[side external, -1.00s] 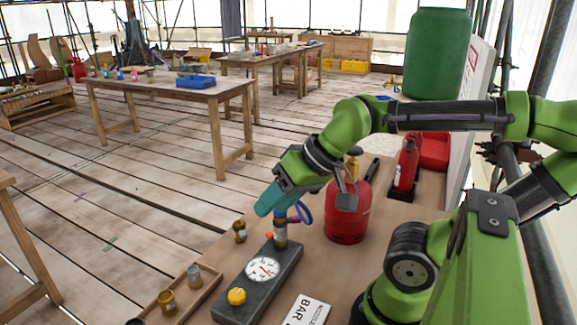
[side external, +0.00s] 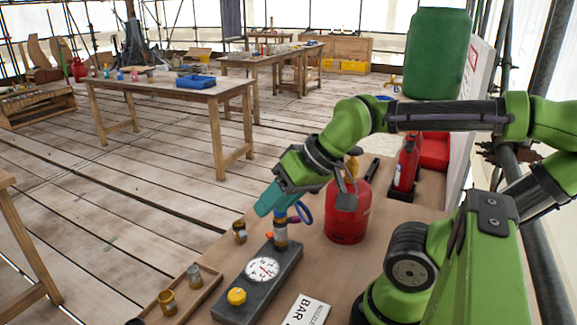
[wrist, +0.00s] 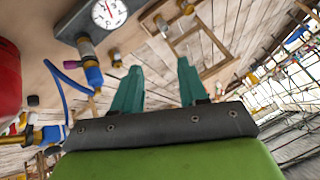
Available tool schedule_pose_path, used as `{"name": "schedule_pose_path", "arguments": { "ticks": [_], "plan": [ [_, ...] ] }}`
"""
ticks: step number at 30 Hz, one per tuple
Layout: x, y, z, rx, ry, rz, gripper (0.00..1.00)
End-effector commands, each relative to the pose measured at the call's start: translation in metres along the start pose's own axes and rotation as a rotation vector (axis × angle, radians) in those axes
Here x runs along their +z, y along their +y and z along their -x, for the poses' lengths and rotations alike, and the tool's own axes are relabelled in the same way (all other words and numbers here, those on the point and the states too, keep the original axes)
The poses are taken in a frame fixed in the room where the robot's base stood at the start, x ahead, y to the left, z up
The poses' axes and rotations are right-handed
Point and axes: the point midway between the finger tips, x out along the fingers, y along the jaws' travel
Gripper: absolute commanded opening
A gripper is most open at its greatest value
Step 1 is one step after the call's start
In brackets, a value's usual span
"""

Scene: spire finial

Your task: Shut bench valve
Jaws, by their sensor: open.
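A dark grey bench block (side external: 283,268) carries a round white dial gauge (side external: 262,269) and a yellow knob (side external: 236,297). An upright fitting (side external: 281,233) with a brass-coloured lower part stands at its far end; a blue hose (side external: 303,212) shows beside it. Which part is the bench valve's handle, I cannot tell. My gripper (side external: 264,208) is over the fitting and hides its top. In the wrist view its teal fingers (wrist: 157,72) are apart and nothing is between them. There the blue and brass fitting (wrist: 91,66) and the gauge (wrist: 109,13) lie left of the fingers.
A red gas cylinder (side external: 346,217) stands right of my gripper, with a fire extinguisher (side external: 406,165) behind it. A wooden tray (side external: 204,294) with brass-coloured fittings lies left of the block. A loose fitting (side external: 240,232) stands beyond it. A "BAR" sign (side external: 306,311) lies in front.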

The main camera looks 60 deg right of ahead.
Motion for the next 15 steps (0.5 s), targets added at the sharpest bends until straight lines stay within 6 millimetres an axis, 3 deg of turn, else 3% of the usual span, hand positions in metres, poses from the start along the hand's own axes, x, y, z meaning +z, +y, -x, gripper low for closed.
{"name": "schedule_pose_path", "arguments": {
  "ticks": [2,8,11,15],
  "plan": [
    [0.0,0.0,0.0,0.0,0.0,0.0,0.43],
    [0.001,0.009,-0.006,0.052,-0.073,0.076,0.72],
    [0.003,0.03,-0.014,0.151,-0.217,0.223,0.75],
    [0.0,0.076,-0.022,0.33,-0.53,0.491,0.75]
  ]
}}
